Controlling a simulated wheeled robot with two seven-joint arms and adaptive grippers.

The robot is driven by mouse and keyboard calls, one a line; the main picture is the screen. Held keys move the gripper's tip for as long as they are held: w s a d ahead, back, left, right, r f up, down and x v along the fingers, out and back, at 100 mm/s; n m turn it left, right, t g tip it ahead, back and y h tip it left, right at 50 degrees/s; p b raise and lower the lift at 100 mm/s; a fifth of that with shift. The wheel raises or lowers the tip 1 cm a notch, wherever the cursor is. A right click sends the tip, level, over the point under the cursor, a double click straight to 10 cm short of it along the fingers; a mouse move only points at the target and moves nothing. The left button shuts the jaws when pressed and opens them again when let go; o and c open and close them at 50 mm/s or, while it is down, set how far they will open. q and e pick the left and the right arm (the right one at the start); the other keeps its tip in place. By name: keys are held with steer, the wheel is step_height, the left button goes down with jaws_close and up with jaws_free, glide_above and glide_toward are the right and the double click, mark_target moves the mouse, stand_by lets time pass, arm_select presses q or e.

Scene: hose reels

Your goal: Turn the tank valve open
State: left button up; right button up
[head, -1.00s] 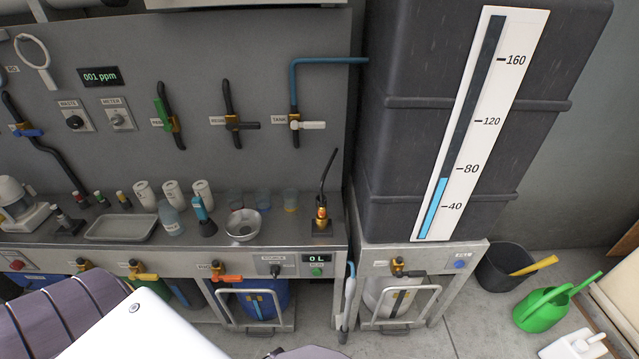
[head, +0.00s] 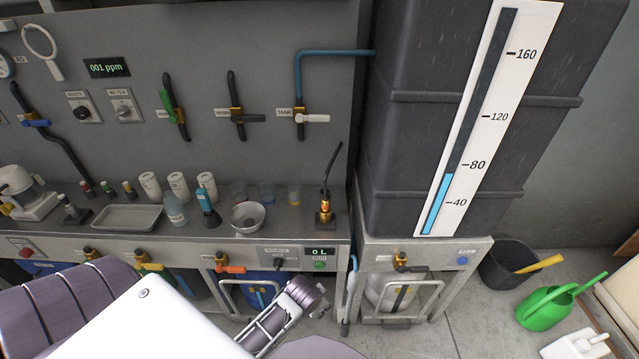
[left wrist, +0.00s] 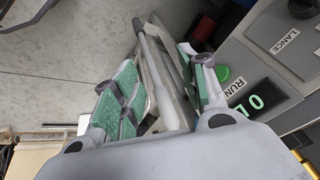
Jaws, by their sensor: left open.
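The tank valve (head: 300,118) is on the grey wall panel beside a TANK label, at the lower end of a blue pipe. Its white lever (head: 316,118) lies level, pointing right. My left gripper (left wrist: 160,58) shows in the left wrist view with its two green-padded fingers apart. A pale lance (left wrist: 168,80) shows between the fingers or just beyond them; I cannot tell if they touch it. In the head view the end of my left arm is low in front of the bench, well below the valve, its fingers hard to make out. My right gripper is not seen.
The tall dark tank (head: 440,130) with a level gauge (head: 478,125) stands right of the valve. The bench (head: 290,225) below holds cups, a tray (head: 125,217) and an upright torch-like tool (head: 325,208). The lance (head: 348,295) hangs at the bench's right end.

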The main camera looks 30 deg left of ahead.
arm_select(q)
steer(key=w+a+r+m+t+y, duration=0.1)
steer(key=w+a+r+t+y, duration=0.15)
steer(key=w+r, duration=0.4)
steer(key=w+a+r+m+t+y, duration=0.1)
steer(key=w+a+r+m+t, duration=0.2)
steer(key=r, duration=0.7)
steer(key=w+a+r+t+y, duration=0.1)
steer(key=w+a+r, duration=0.2)
steer(key=w+r, duration=0.4)
steer(key=m+t+y, duration=0.4)
glide_toward(320, 120)
steer(key=v, duration=0.5)
steer(key=shift+m, duration=0.3)
steer(key=p+x, duration=0.1)
steer(key=x, duration=0.9)
steer(key=shift+x, duration=1.45)
steer(key=shift+w+a, duration=0.3)
steer(key=shift+w, duration=0.05)
steer(key=shift+c, duration=0.3)
steer(key=c, duration=0.5)
jaws_close()
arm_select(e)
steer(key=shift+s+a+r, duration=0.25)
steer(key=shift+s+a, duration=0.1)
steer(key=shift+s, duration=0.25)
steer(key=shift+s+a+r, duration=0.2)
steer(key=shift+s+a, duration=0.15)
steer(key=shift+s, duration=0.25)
